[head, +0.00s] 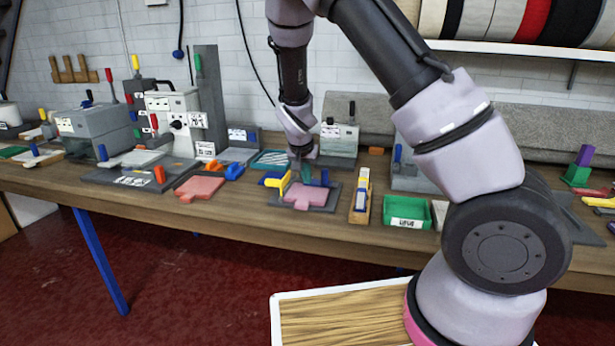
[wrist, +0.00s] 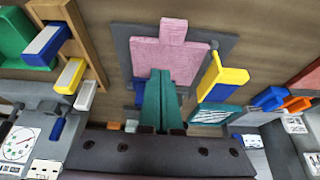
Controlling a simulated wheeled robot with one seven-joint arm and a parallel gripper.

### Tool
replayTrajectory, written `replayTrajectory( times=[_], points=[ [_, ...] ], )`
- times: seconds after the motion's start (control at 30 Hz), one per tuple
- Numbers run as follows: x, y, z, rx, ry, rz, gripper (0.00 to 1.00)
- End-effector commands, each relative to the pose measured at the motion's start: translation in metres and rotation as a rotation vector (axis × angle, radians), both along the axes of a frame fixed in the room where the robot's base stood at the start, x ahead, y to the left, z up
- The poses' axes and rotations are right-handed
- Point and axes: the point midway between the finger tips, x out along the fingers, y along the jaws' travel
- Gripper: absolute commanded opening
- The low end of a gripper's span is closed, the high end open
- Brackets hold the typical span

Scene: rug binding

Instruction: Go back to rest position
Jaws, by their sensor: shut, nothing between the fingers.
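My gripper (head: 308,175) points down over the workbench in the head view, its teal fingers close to the far side of a pink piece (head: 304,198). The pink piece lies on a dark grey plate (head: 328,207). In the wrist view my gripper (wrist: 161,72) has its two teal fingers together with nothing between them, and they overlap the near edge of the pink piece (wrist: 172,48). Whether they touch it cannot be told. A yellow block (head: 284,184) stands at the plate's left edge; it also shows in the wrist view (wrist: 222,77).
A wooden holder (head: 360,211) and a green bin (head: 404,212) stand to the right. A grey roll (head: 380,117) lies along the back. A tray of wooden strips (head: 345,318) sits below the bench front.

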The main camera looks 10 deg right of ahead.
Motion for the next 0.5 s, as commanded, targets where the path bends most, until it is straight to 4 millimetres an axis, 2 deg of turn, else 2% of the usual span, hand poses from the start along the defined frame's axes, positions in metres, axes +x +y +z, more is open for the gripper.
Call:
replayTrajectory(
  times=[0.17,0.27,0.37,0.5],
  points=[
    [0.0,-0.001,0.001,0.002,0.0,-0.001,0.0],
    [-0.002,-0.004,0.011,0.024,0.005,-0.011,0.0],
    [-0.01,-0.013,0.035,0.075,0.018,-0.029,0.0],
    [-0.03,-0.032,0.086,0.178,0.037,-0.049,0.0]
  ],
)
